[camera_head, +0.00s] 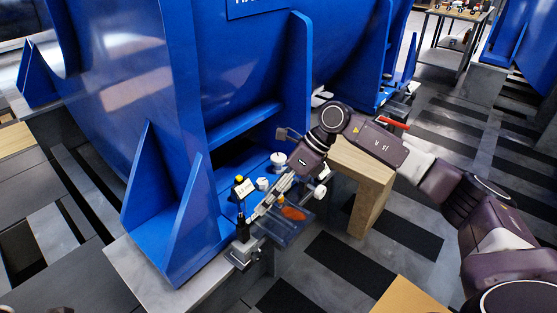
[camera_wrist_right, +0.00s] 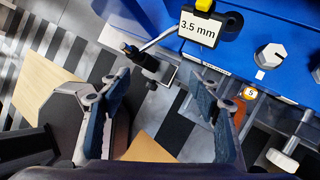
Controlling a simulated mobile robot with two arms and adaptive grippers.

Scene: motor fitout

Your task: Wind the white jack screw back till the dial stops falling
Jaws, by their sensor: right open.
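A white-headed screw (camera_wrist_right: 282,160), which looks like the jack screw, is at the lower right of the wrist view; its white head (camera_head: 320,191) shows beside the wrist in the head view. The dial looks like the white plate reading "3.5 mm" (camera_wrist_right: 197,30) with a yellow top; it also shows in the head view (camera_head: 244,188). A thin arm joins it to a small stand (camera_wrist_right: 150,68). My right gripper (camera_wrist_right: 158,80) is open and empty, its fingers pointing towards the stand, apart from the screw. In the head view the right gripper (camera_head: 258,210) is partly hidden. My left gripper is out of view.
The large blue motor (camera_head: 240,75) stands close behind. A bluish tray (camera_head: 285,230) and a wooden block (camera_head: 368,190) are nearby.

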